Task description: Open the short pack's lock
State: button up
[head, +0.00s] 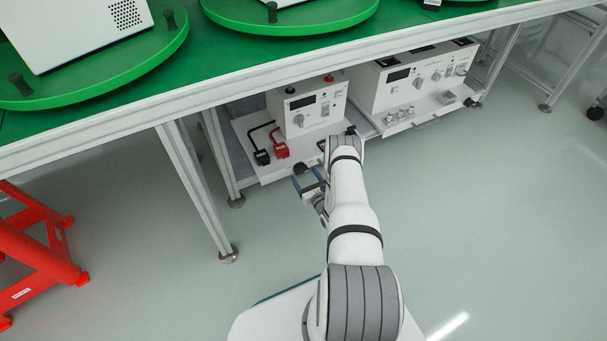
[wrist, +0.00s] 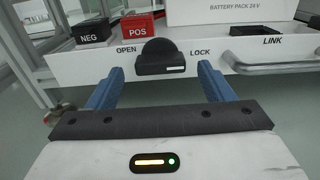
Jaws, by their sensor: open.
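The short pack (head: 308,108) is a white box on a white tray (head: 247,172) under the bench, at the left of two units. In the wrist view its box (wrist: 230,12) reads "BATTERY PACK 24V". Its lock is a black knob (wrist: 158,48) with a flat tab on the tray's front face, between the words OPEN and LOCK. My gripper (wrist: 160,68) is open and empty, its blue fingers either side of the knob, nearer to me. No contact shows. In the head view my gripper (head: 310,186) is in front of the tray, and my arm partly hides the tray's front.
Black NEG (wrist: 93,31) and red POS (wrist: 138,26) connectors sit on the tray. A LINK socket (wrist: 256,37) and a bar handle (wrist: 270,66) are to the right. A second, wider unit (head: 425,77) stands right. Bench legs (head: 195,185) and a red stool (head: 35,255) are left.

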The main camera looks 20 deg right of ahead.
aim_at(301, 170)
jog(key=w, duration=0.2)
jog(key=shift+w+b, duration=0.3)
jog(key=shift+w, duration=0.05)
jog(key=shift+c, duration=0.5)
